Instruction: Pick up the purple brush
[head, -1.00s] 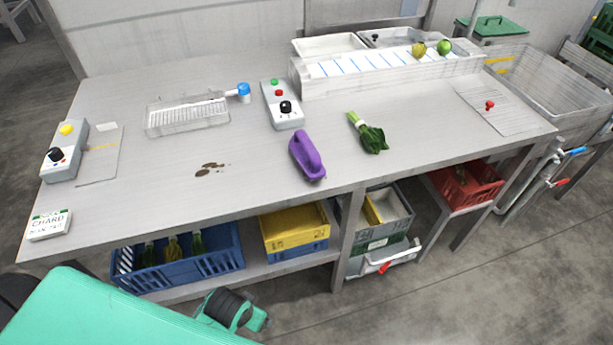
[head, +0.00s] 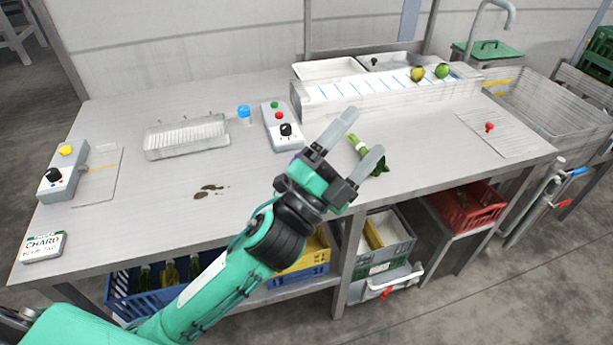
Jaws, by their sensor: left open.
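My left gripper (head: 363,134) is in the middle of the head view, over the front part of the steel table (head: 130,240). Its two grey fingers are spread apart, with nothing seen held between them. The purple brush is almost wholly hidden behind the gripper's body and wrist, so I cannot tell how far the gripper is above it or whether they touch. My right gripper is not in view.
A bunch of greens (head: 357,144) lies just behind the fingers, partly covered. A grey control box (head: 282,128) stands behind the gripper. A clear tray (head: 187,138) sits to the left, near a brown stain (head: 208,191).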

